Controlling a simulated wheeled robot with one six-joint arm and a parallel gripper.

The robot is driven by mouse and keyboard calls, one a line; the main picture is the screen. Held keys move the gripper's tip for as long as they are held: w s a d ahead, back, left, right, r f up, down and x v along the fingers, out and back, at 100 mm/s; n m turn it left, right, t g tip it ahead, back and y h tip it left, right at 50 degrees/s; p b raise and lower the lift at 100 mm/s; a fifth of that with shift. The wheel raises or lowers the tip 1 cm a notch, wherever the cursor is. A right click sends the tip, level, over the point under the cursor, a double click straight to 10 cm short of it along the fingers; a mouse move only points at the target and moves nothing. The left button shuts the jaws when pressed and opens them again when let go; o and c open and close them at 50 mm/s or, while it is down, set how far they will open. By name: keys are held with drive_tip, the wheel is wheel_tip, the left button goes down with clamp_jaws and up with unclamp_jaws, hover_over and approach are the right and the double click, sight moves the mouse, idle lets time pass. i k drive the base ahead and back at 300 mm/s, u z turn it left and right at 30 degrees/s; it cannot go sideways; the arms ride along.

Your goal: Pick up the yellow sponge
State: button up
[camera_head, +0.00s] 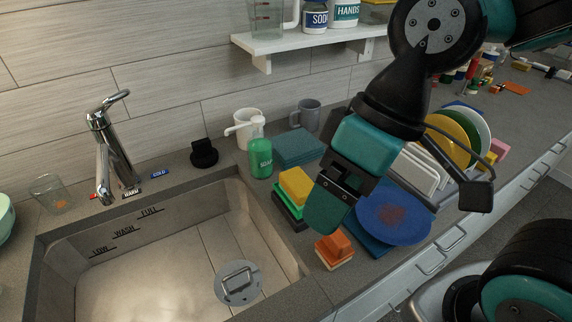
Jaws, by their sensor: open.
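The yellow sponge (297,184) lies on top of a small stack with a green layer and a black base, just right of the sink. Its right side is close to my gripper in the picture. My gripper (329,207) hangs over the counter to the right of the sponge, pointing down, with a dark green finger showing. The jaws are open and hold nothing that I can see. The far finger is not clear in this view. I cannot tell how high the gripper is above the sponge.
An orange sponge stack (336,249) sits below the gripper. A blue plate (405,215) lies to its right, near a dish rack with plates (450,140). A green soap bottle (261,160) and folded teal cloths (298,148) stand behind. The sink (140,225) is at left.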

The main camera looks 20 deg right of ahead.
sight(297, 186)
drive_tip(key=k, duration=0.5)
drive_tip(key=u, duration=2.2)
drive_tip(key=k, duration=0.95)
drive_tip(key=z, duration=1.3)
drive_tip(key=i, duration=0.95)
